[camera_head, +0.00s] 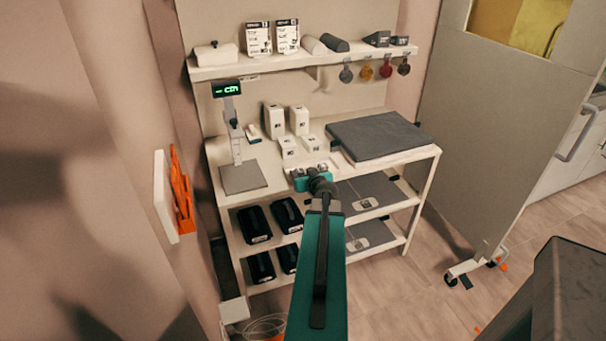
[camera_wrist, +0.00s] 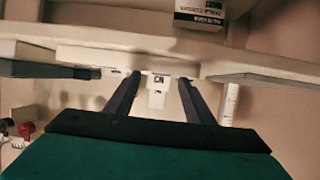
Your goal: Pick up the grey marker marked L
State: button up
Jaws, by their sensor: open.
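I cannot make out a letter L on anything. A grey round tag (camera_head: 346,74) hangs at the left end of the row under the wall shelf; whether it is the marker, I cannot tell. My gripper (camera_head: 311,171) is over the front part of the white bench in the head view, and my arm hides the bench edge below it. In the wrist view my gripper (camera_wrist: 158,95) has its two dark fingers spread, with nothing held between them. A white labelled block (camera_wrist: 157,98) shows beyond the gap. The wrist picture appears upside down.
White boxes (camera_head: 299,120) stand behind my gripper. A dark grey slab (camera_head: 380,135) lies to the right, and a stand with a green display (camera_head: 226,89) to the left. Black bins (camera_head: 254,224) fill lower shelves. A grey panel (camera_head: 490,130) stands at right.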

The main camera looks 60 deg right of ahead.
aim_at(300, 170)
jog(key=shift+b+x, duration=1.35)
jog(key=shift+x, duration=0.15)
jog(key=shift+c, duration=0.3)
jog(key=c, duration=1.1)
